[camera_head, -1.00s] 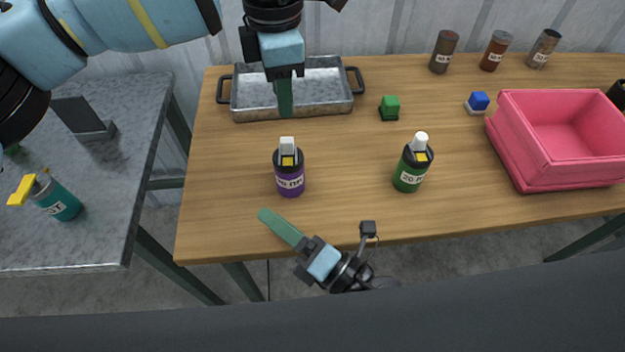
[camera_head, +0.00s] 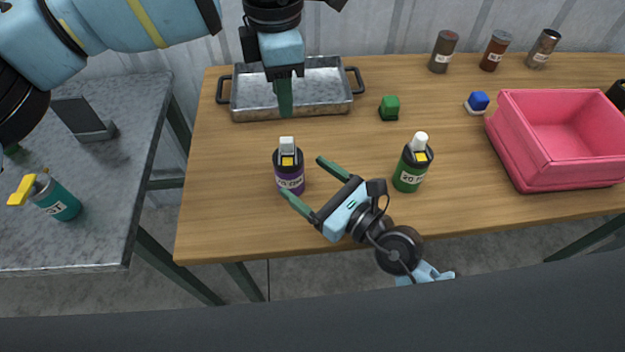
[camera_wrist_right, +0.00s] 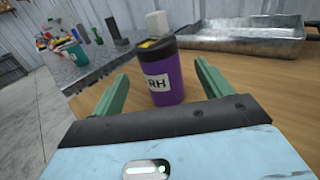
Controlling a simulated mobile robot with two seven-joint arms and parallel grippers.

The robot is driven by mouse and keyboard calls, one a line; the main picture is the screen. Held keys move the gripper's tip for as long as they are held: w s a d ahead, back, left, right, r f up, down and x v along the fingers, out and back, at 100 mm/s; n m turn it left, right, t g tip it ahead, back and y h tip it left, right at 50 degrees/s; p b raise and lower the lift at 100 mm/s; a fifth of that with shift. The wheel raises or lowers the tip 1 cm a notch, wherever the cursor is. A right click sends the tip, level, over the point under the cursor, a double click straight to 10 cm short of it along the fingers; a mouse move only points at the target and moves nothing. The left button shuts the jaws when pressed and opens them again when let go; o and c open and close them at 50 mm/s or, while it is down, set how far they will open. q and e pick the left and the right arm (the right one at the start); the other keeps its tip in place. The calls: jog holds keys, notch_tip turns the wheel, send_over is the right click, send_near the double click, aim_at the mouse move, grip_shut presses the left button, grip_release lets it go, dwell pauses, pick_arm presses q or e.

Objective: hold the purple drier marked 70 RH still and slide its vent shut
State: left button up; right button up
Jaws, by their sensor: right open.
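The purple drier (camera_head: 291,181) stands upright on the wooden table, with a black top, a yellow patch and a white slider (camera_head: 287,143). Its label is partly hidden; "RH" reads in the right wrist view, where the drier (camera_wrist_right: 165,80) stands between the finger lines. My right gripper (camera_head: 301,175) is open, its green fingers pointing at the drier from the lower right, one finger near its base and one to its right. I see no grip on it. My left gripper (camera_head: 284,112) hangs fingers-down above and behind the drier, apart from it; its fingers overlap in view.
A green drier (camera_head: 410,178) stands close right of my right gripper. A metal tray (camera_head: 335,108) lies behind, beneath my left gripper.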

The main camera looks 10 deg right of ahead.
aim_at(283, 161)
jog(key=shift+x, duration=3.8)
jog(key=shift+c, duration=0.4)
jog(key=c, duration=1)
jog(key=shift+c, duration=0.2)
